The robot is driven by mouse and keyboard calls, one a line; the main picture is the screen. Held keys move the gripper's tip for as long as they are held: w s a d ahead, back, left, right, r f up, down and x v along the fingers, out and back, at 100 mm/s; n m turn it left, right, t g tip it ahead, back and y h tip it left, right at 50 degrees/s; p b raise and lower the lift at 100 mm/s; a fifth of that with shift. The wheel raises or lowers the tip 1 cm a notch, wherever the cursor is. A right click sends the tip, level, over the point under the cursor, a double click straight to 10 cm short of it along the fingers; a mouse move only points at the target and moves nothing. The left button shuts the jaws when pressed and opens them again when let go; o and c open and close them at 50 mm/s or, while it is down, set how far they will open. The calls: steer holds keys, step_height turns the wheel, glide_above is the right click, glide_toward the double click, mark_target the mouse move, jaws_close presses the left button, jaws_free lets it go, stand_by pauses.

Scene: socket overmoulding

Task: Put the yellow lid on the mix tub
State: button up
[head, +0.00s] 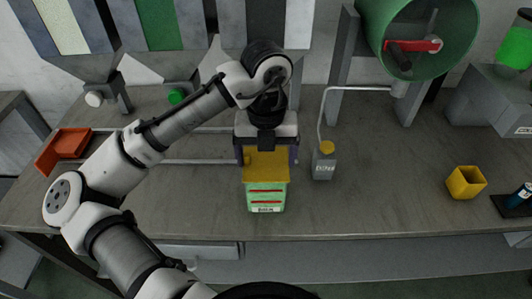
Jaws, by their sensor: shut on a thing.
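My gripper (267,155) points down near the middle of the bench, its fingers shut on the yellow lid (266,170). The lid is a flat yellow plate with a small knob near its left side. It covers the top of a green tub (266,193) with red bands and a white label at its foot, which looks like the mix tub. The tub stands upright near the front edge of the bench. From this view I cannot tell whether the lid rests on the rim or hovers just above it. The tub's inside is hidden.
A grey bottle (324,165) with a yellow cap stands close right of the tub. An open yellow box (466,182) and a dark blue can (519,195) stand far right. A red tray (62,150) lies at left. A green drum (418,35) hangs behind.

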steer(key=o, duration=0.7)
steer(key=shift+o, duration=0.2)
step_height(320, 180, up, 14)
steer(key=shift+f, duration=0.15)
